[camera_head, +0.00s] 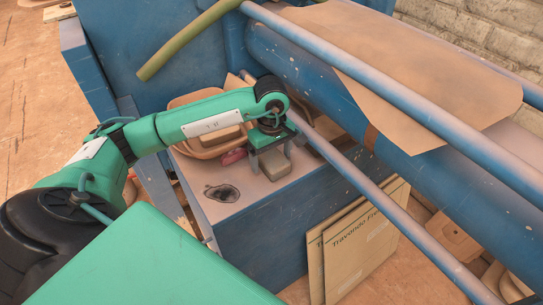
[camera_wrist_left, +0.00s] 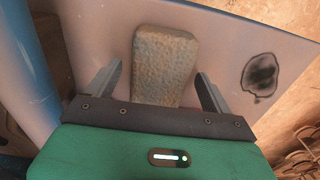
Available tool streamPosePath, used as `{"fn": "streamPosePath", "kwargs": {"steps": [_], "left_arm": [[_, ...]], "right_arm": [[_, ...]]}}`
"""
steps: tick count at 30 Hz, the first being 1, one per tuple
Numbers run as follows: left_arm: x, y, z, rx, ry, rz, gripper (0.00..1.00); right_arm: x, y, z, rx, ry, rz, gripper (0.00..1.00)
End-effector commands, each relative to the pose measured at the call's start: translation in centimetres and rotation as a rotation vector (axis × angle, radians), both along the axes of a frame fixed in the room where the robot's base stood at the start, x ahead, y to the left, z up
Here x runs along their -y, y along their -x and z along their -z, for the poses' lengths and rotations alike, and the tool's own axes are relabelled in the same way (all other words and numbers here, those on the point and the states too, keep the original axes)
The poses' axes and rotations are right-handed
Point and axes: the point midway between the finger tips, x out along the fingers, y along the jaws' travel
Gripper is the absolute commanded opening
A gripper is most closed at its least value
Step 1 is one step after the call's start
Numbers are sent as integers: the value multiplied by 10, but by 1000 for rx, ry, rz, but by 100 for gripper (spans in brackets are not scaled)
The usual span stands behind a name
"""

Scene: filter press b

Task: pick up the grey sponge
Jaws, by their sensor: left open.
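The grey sponge (camera_head: 274,164) lies on the flat top of a blue machine block (camera_head: 231,204), near its front edge in the head view. It fills the middle of the left wrist view (camera_wrist_left: 164,62) as a rough, grey-brown block. My left gripper (camera_head: 270,158) is right at the sponge from above. In the left wrist view its two fingers (camera_wrist_left: 158,88) stand apart, one on each side of the sponge, with a visible gap on both sides. The near end of the sponge is hidden behind the gripper body. My right gripper is not in view.
A dark stain (camera_head: 222,193) marks the block top. A brown tray (camera_head: 205,148) and a small red item (camera_head: 233,156) lie beside the sponge. A long blue rail (camera_head: 355,174) runs close to the gripper's right. Cardboard sheets (camera_head: 360,245) lean against the block.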

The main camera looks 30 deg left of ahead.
Motion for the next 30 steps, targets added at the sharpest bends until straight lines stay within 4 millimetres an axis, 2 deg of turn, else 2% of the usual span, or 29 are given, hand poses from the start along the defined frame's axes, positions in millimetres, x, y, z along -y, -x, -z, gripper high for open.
{"fn": "streamPosePath", "kwargs": {"steps": [9,16,30], "left_arm": [[0,0,4,2,0,1,83],[0,0,4,2,0,1,37],[0,-1,-3,3,1,0,37]], "right_arm": [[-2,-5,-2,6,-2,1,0],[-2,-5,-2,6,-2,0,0],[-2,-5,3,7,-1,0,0]]}}
